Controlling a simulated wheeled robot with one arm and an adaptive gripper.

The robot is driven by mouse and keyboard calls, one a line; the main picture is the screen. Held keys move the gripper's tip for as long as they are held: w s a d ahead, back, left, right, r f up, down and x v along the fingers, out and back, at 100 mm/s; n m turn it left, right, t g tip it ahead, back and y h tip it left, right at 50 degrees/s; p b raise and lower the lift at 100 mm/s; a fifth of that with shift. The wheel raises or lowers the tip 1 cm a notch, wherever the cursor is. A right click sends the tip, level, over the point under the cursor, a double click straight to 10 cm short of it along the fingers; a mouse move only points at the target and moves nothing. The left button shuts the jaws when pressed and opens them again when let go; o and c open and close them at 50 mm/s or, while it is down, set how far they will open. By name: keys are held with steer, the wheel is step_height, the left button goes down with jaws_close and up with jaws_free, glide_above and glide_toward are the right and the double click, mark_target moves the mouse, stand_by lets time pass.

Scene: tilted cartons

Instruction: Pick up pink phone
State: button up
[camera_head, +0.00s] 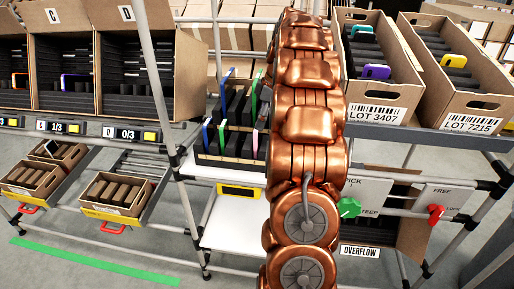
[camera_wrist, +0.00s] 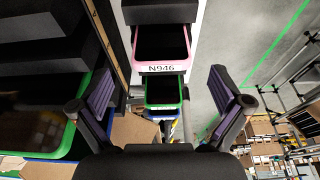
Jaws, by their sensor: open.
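In the wrist view, the pink phone (camera_wrist: 160,45) has a pink rim and a dark face, and a pale strip reading N946 crosses its lower edge. My gripper (camera_wrist: 160,85) is open, its purple-padded fingers apart to the left and right. The pink phone lies between and beyond the fingertips, with no visible contact. A green-rimmed phone (camera_wrist: 163,92) stands just below it.
A large green-edged dark phone (camera_wrist: 75,125) is close to the left finger in the wrist view. Cartons labelled LOT 3407 (camera_head: 372,108) and LOT 7215 (camera_head: 472,120) stand right of my arm. Cartons C (camera_head: 60,50) and D (camera_head: 190,80) are at the left. Metal posts frame the shelves.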

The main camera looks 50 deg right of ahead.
mark_target(255, 137)
steer(key=shift+a+p+x, duration=0.2)
steer(key=shift+p+x, duration=1.2)
steer(key=shift+x, duration=2.5)
steer(key=shift+r, duration=0.1)
steer(key=c, duration=1)
